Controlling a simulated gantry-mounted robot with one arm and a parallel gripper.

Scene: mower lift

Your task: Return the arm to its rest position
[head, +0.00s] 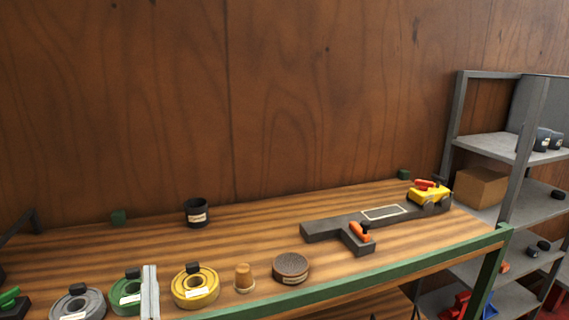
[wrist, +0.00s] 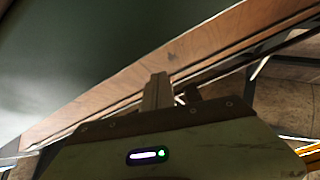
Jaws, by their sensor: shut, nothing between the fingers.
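My gripper (wrist: 158,88) shows in the wrist view as grey fingers close together, with nothing seen between them. The green-grey wrist housing with a small lit indicator fills the bottom of that view. The fingers point toward a long wooden strip (wrist: 100,95), and I cannot tell the gap to it. In the head view a pale upright piece (head: 150,292) stands at the bottom edge in front of the green roll; I cannot tell whether it is part of my arm. A yellow toy mower (head: 429,194) with a red top sits on the right end of the dark lift (head: 325,231).
The wooden bench (head: 250,225) has a green front rail (head: 400,258). Along its front stand a grey roll (head: 78,303), a yellow roll (head: 196,287), a cork-like piece (head: 244,278) and a round brown tin (head: 291,268). A black cup (head: 197,212) stands behind. Grey shelves (head: 500,145) stand right.

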